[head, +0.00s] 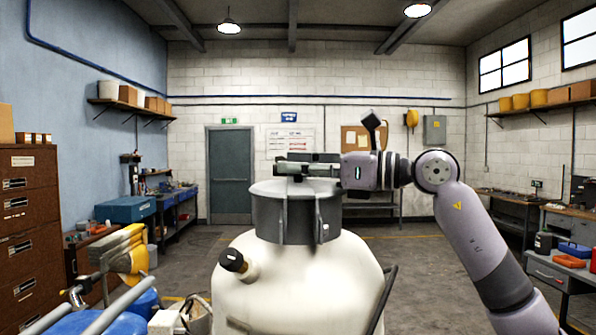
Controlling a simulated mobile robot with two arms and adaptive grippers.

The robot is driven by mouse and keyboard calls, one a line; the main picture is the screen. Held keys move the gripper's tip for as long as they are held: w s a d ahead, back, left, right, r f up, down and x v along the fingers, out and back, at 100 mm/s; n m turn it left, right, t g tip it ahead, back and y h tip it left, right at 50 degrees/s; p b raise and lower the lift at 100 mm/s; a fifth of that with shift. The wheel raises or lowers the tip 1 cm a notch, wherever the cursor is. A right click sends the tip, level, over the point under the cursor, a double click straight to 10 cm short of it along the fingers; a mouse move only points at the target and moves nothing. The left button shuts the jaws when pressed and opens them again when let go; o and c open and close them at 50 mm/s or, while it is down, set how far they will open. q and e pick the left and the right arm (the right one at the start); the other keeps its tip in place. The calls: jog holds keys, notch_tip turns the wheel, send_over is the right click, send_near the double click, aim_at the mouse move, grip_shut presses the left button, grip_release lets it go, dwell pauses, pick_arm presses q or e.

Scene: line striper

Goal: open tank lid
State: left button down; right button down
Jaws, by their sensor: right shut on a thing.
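A large white tank (300,280) stands in front of me in the head view, with a dark grey collar (270,215) around its neck. A grey round lid (268,188) sits level on top of the collar. My right gripper (300,167) reaches in from the right, level just above the lid. It is shut on the handle at the lid's middle, which its fingers mostly hide. The lid looks seated on the collar, though any thin gap is hard to tell. A black-capped side fitting (232,260) sticks out of the tank's left shoulder. My left gripper is not in view.
A yellow part (125,252), grey bars (115,305) and a blue drum (100,324) stand at the lower left. A black curved handle (384,297) is at the tank's right side. Workbenches line both walls. The floor behind the tank is mostly clear.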

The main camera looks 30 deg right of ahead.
aim_at(301, 192)
jog(key=shift+s+a+r+n+t+y+b, duration=0.15)
jog(key=shift+s+r+n+b, duration=0.1)
jog(key=shift+s+r+n, duration=0.2)
jog(key=shift+s+a+r+n+t+y+b, duration=0.1)
jog(key=shift+s+r+n+t+y+b, duration=0.1)
jog(key=shift+s+r+n, duration=0.25)
jog(key=s+a+n+y+b, duration=0.1)
jog(key=s+n, duration=0.1)
jog(key=s+a+r+n+y+b, duration=0.1)
jog(key=s+n+b, duration=0.1)
jog(key=n, duration=0.1)
jog(key=s+a+r+n+y+b, duration=0.1)
jog(key=s+n, duration=0.1)
jog(key=n, duration=0.1)
jog(key=shift+s+a+r+b, duration=0.2)
jog(key=shift+r+b, duration=0.05)
jog(key=shift+b, duration=0.05)
jog(key=s+a+f+n+g+y+b, duration=0.4)
jog(key=s+n+b, duration=0.3)
jog(key=n, duration=0.5)
jog(key=shift+s+a+f+g, duration=0.15)
jog(key=shift+s+a+g, duration=0.25)
jog(key=shift+s, duration=0.8)
jog(key=shift+y, duration=0.25)
jog(key=c, duration=1.5)
grip_release()
jog(key=shift+d, duration=0.1)
jog(key=shift+o, duration=0.8)
